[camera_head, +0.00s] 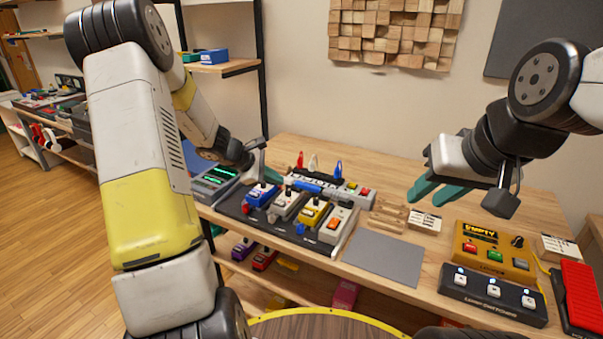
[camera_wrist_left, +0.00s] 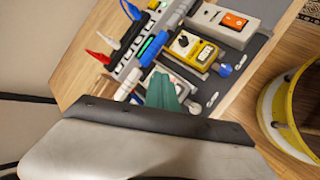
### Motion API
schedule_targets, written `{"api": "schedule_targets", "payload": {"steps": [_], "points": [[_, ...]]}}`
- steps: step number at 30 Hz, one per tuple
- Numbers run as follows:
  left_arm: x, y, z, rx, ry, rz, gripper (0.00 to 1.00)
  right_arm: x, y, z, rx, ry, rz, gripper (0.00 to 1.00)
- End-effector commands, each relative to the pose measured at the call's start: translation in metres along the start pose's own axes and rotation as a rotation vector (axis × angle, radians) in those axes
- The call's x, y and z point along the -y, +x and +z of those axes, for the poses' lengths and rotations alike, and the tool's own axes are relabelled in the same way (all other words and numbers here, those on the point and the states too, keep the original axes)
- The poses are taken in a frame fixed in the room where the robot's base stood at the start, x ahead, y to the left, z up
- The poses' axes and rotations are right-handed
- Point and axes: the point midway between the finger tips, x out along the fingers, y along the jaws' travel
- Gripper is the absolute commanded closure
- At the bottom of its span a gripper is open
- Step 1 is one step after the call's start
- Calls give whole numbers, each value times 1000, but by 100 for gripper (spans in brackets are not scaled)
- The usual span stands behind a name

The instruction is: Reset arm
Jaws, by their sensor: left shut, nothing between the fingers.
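My left gripper (camera_head: 262,165) is above the back left of the pedal board, its teal fingers together and empty. In the left wrist view its teal fingertips (camera_wrist_left: 163,92) show over the pedals. My right gripper (camera_head: 423,202) hangs over the right part of the table, behind the grey mat. Its two teal fingers show a gap and hold nothing. Both arms are bent and raised in front of me.
The wooden table (camera_head: 395,155) carries a pedal board with blue, white, yellow and grey pedals (camera_head: 311,211). A grey mat (camera_head: 384,259), a yellow box (camera_head: 492,250), a black footswitch bar (camera_head: 493,293) and a red pedal (camera_head: 584,295) stand right. The table's back middle is clear.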

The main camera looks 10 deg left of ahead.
Motion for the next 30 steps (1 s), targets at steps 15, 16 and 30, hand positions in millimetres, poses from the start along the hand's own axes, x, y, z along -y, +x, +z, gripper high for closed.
{"api": "schedule_targets", "payload": {"steps": [15, 16, 30], "points": [[62, -160, 176, -39, 955, -164, 100, 0, 0, 0, 0, 0, 0, 69], [70, -169, 182, -47, 1013, -176, 100, 0, 0, 0, 0, 0, 0, 69], [167, -273, 200, -219, 1644, -302, 100, 0, 0, 0, 0, 0, 0, 69]]}}
